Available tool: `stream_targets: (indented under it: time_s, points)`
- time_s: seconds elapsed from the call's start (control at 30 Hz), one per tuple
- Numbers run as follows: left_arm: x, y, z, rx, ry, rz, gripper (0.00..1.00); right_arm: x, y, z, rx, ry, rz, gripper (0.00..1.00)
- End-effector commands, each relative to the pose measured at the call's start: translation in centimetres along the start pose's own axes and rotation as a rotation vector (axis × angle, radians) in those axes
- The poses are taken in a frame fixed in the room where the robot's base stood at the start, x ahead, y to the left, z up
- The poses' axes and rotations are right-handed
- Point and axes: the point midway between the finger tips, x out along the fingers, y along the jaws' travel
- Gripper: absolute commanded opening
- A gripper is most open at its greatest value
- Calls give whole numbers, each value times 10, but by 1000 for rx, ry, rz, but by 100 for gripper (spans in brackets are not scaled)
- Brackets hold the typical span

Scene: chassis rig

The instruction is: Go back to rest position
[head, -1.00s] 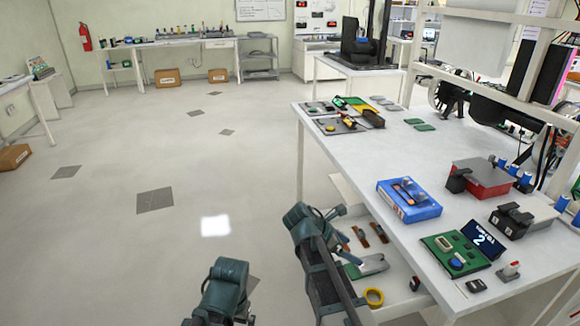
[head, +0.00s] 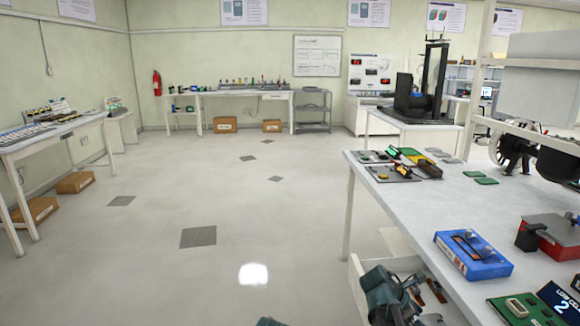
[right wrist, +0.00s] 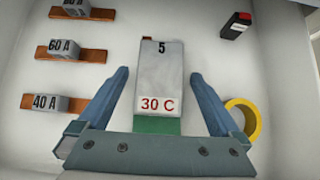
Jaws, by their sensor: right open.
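My right gripper (right wrist: 158,78) is open in the right wrist view, with its two blue-grey fingers spread apart. Between them in the picture lies a grey block (right wrist: 160,75) marked "5" and "30 C", with a green end. The fingers do not visibly touch it, and I cannot tell the height gap. In the head view my right arm shows as a teal shape over the open drawer (head: 355,285), its fingertips not clear. Only a teal sliver of my left arm shows at the bottom edge; its gripper is out of view.
The drawer holds brown strips with grey blocks marked "60 A" (right wrist: 72,48) and "40 A" (right wrist: 55,103), a yellow ring (right wrist: 243,118) and a black-red item (right wrist: 236,25). The white workbench (head: 400,215) bears a blue box (head: 473,256).

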Motion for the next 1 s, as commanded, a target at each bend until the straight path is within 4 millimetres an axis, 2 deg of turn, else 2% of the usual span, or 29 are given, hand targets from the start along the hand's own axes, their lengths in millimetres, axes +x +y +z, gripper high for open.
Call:
stream_targets:
  time_s: [0.23, 0.47, 0.67, 1.0]
  points:
    - [0, 0, 0, 0, 0, 0, 100, 0, 0, 0, 0, 0, 0, 100]
    - [-10, -1, 1, 0, 0, 0, 100, -10, 0, 4, -1, 0, 0, 100]
    - [-30, -3, 2, 0, 0, 0, 100, -37, 0, 5, -1, 0, 1, 100]
    - [-70, -7, 4, 0, 0, 0, 100, -94, 0, 6, -1, 0, 1, 100]
